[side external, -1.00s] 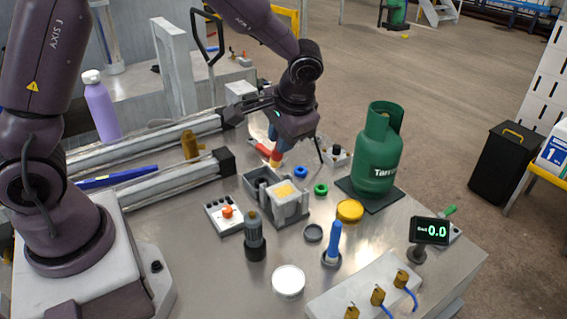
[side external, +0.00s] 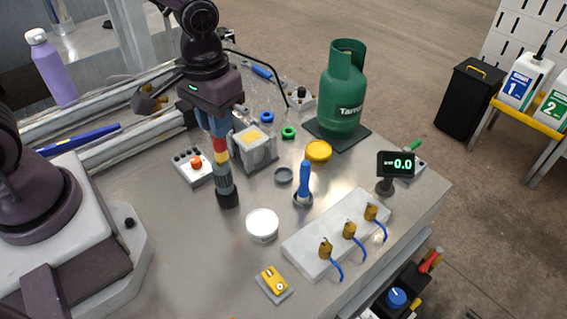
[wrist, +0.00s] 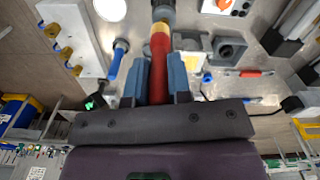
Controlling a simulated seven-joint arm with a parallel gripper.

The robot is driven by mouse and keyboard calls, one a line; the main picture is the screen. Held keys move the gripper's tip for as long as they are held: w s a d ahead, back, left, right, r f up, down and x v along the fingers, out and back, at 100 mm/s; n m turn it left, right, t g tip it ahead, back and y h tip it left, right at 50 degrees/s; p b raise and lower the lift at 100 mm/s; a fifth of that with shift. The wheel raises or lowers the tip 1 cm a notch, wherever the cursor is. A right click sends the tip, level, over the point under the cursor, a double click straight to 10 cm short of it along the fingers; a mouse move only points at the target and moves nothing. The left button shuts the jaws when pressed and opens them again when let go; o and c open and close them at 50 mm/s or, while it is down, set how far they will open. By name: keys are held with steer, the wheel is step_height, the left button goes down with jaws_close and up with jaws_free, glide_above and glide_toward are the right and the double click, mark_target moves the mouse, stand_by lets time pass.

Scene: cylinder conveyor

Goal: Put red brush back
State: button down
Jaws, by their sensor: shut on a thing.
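The red brush (side external: 219,144) is upright in my gripper (side external: 215,128), its red handle between the blue fingers and a yellow section below. In the wrist view the red handle (wrist: 159,65) runs between both fingers of my gripper (wrist: 160,66).
A grey fixture block (side external: 254,150) stands just right of the brush. A button box (side external: 193,167) is to the left. A white round lid (side external: 262,224) and a blue-handled tool (side external: 304,182) stand in front. A green gas bottle (side external: 343,95) is behind right.

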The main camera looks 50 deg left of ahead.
steer(key=shift+w+d+f, duration=0.35)
steer(key=shift+w+f, duration=1.75)
steer(key=shift+w+d+f, duration=0.3)
steer(key=shift+w+f, duration=1.75)
steer(key=shift+w, duration=0.1)
steer(key=shift+w+d+f, duration=0.35)
steer(key=shift+w+f, duration=1.75)
steer(key=shift+f, duration=0.15)
steer(key=c, duration=1.1)
jaws_free()
steer(key=shift+o, duration=0.2)
